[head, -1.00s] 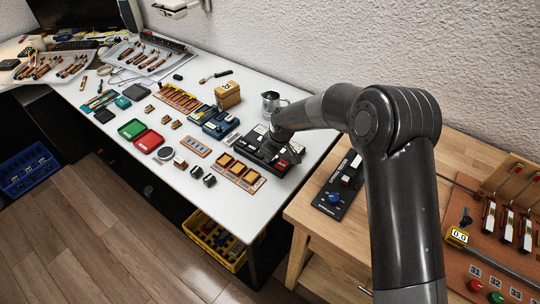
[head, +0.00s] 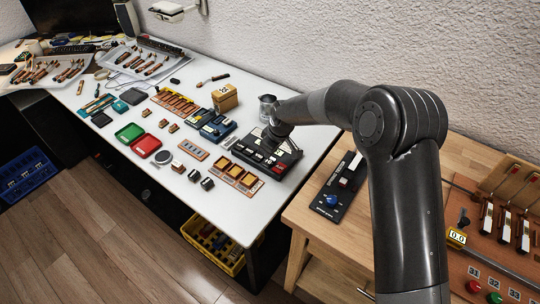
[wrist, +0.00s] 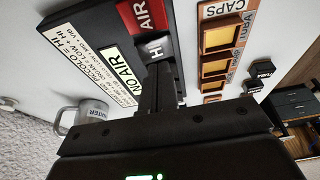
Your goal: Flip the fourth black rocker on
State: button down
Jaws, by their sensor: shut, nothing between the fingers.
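The black switch panel (head: 285,166) lies on the white table near its right end, with white and red labels on its top. Contact cannot be told. In the head view my wrist covers the panel's back part.
A blue box (head: 217,130) is behind left. A lower wooden bench holds a black panel with a blue knob (head: 331,200).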

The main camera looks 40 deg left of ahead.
jog(key=s+v, duration=0.2)
jog(key=v, duration=0.9)
jog(key=shift+s+r, duration=0.25)
jog(key=shift+r, duration=0.05)
jog(key=d+r+m+t+h, duration=0.1)
jog(key=d+r+m, duration=0.3)
jog(key=d, duration=0.6)
jog(key=w+d+r+m+t, duration=0.1)
jog(key=d+r, duration=0.5)
jog(key=d, duration=0.3)
jog(key=d+r+m+t+h, duration=0.1)
jog(key=d+r+m, duration=0.2)
jog(key=d+r, duration=0.5)
jog(key=s+d+m+t, duration=0.1)
jog(key=s+d+m, duration=0.4)
jog(key=s+d, duration=0.3)
jog(key=s+d+m+t+h, duration=0.1)
jog(key=s+d+m, duration=0.4)
jog(key=d, duration=1.2)
jog(key=s, duration=0.4)
jog(key=shift+f+t, duration=0.2)
jog(key=shift+t, duration=0.1)
